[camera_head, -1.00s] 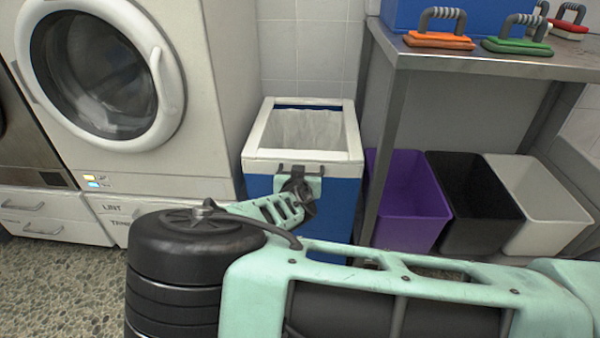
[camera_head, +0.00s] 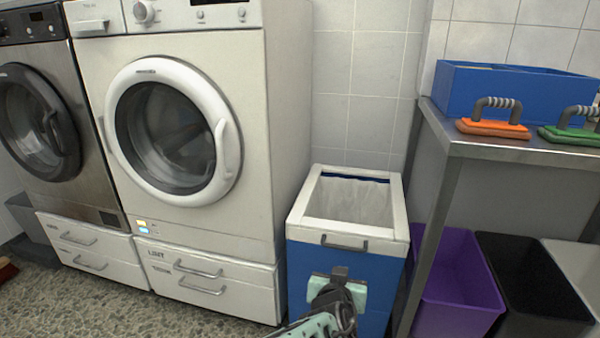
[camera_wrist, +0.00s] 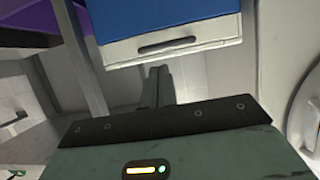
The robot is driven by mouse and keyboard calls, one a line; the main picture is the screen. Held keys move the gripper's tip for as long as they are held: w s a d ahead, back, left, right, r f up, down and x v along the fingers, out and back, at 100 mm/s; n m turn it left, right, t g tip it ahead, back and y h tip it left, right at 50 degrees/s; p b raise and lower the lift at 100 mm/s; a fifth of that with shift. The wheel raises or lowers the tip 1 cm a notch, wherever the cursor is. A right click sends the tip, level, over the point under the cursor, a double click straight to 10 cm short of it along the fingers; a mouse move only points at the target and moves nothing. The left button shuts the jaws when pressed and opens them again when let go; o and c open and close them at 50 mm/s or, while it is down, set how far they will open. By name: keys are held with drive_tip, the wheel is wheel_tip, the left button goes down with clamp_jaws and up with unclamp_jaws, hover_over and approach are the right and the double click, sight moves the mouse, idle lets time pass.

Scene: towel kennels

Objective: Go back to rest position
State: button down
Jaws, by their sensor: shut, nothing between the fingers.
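My gripper (camera_head: 340,272) is at the bottom of the head view, in front of the blue bin (camera_head: 372,260) with the white rim. Part of my mint-green arm shows below it. In the wrist view, the dark fingers (camera_wrist: 158,86) are together with nothing between them. The bin's white rim and grey handle (camera_wrist: 168,42) appear beyond the fingertips there, and I cannot tell the exact gap. The bin holds a pale liner (camera_head: 350,200) and looks empty as far as I can see.
A white washer (camera_head: 185,140) with drawers and a darker machine (camera_head: 40,125) stand left. A metal table (camera_head: 520,150) at right carries a blue box (camera_head: 510,92) and an orange-based brush (camera_head: 493,128). Purple (camera_head: 455,290) and black (camera_head: 535,290) bins stand beneath it.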

drive_tip(key=s+f+g+y, duration=0.2)
drive_tip(key=s+f+g, duration=0.3)
drive_tip(key=s+g, duration=0.4)
drive_tip(key=s+a+r+n+g+y, duration=0.3)
drive_tip(key=s+a+r+n, duration=0.1)
drive_tip(key=s+r, duration=0.5)
drive_tip(key=s+d+r+n+p, duration=0.1)
drive_tip(key=s+d+r+n, duration=0.3)
drive_tip(key=r, duration=0.3)
drive_tip(key=s+d+r+n, duration=0.2)
drive_tip(key=s+r+n, duration=0.25)
drive_tip(key=r, duration=0.25)
wheel_tip(320, 180, up, 25)
drive_tip(key=m+p, duration=0.1)
drive_tip(key=p, duration=2.4)
drive_tip(key=shift+s+a+g, duration=0.25)
drive_tip(key=shift+s+g, duration=0.05)
drive_tip(key=shift+g, duration=0.1)
